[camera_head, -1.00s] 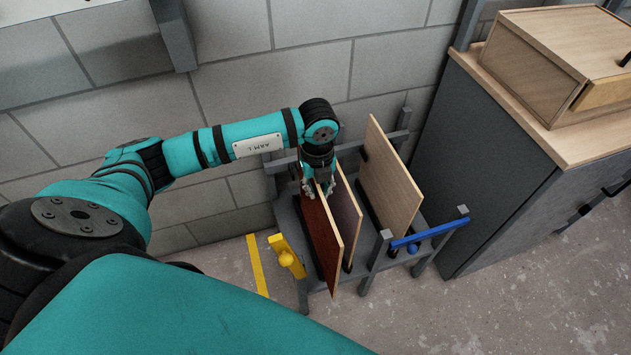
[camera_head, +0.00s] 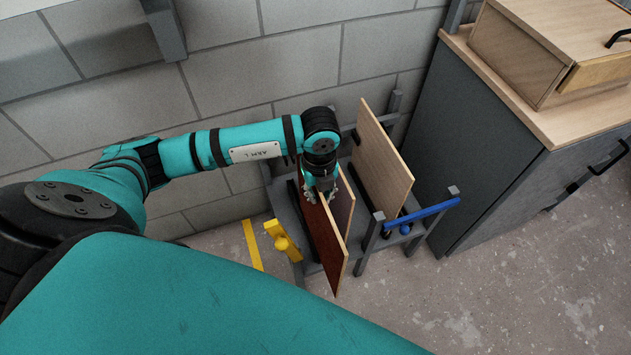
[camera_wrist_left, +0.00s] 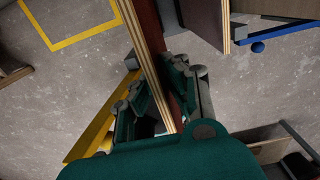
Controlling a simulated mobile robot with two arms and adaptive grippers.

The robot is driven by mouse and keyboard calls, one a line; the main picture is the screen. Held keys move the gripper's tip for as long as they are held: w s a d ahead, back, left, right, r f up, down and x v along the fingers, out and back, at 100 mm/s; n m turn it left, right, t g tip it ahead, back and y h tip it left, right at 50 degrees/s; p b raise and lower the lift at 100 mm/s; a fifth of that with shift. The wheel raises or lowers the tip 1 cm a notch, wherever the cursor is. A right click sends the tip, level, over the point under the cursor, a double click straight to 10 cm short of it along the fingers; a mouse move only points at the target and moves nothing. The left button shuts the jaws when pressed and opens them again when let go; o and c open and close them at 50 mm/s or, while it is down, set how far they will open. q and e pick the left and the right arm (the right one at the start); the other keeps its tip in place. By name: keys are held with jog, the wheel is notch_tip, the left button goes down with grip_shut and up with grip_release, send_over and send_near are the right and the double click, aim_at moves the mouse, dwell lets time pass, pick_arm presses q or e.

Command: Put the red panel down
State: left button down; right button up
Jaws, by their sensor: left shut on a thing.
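The red panel (camera_head: 320,238), a thin board with a dark red face and pale edges, stands upright over the left part of a grey rack (camera_head: 283,217). My left gripper (camera_head: 322,192) is shut on its top edge from above. In the left wrist view the panel (camera_wrist_left: 151,28) runs between the two fingers (camera_wrist_left: 157,100). The panel's lower edge is partly hidden, so I cannot tell whether it touches the rack. My right gripper is in neither view.
A brownish panel (camera_head: 343,207) stands close on the right, and a pale wooden panel (camera_head: 383,165) farther right. A yellow piece (camera_head: 281,240) is at the rack's left front, a blue bar (camera_head: 424,212) at its right. A grey cabinet (camera_head: 485,145) stands right of the rack.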

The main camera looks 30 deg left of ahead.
aim_at(338, 233)
pick_arm(q)
jog(key=shift+s+d+r+p, duration=0.1)
jog(key=shift+s+d+p, duration=0.3)
jog(key=shift+s+d, duration=0.75)
jog(key=shift+s+d+r+p, duration=0.1)
jog(key=shift+s+d+p, duration=0.25)
jog(key=shift+s+d, duration=0.8)
jog(key=shift+s+d+f+p, duration=0.15)
jog(key=shift+s+d, duration=0.3)
jog(key=shift+d, duration=0.25)
jog(key=shift+s+d+r+p, duration=0.1)
jog(key=shift+s+d+p, duration=0.1)
jog(key=shift+s+d, duration=0.4)
jog(key=shift+s+d+f+p, duration=0.15)
jog(key=shift+s+d, duration=0.2)
jog(key=shift+d, duration=0.45)
jog(key=s+d+p, duration=0.2)
jog(key=s+d, duration=0.6)
jog(key=d, duration=0.2)
jog(key=shift+s, duration=0.4)
jog(key=shift+d+r, duration=0.1)
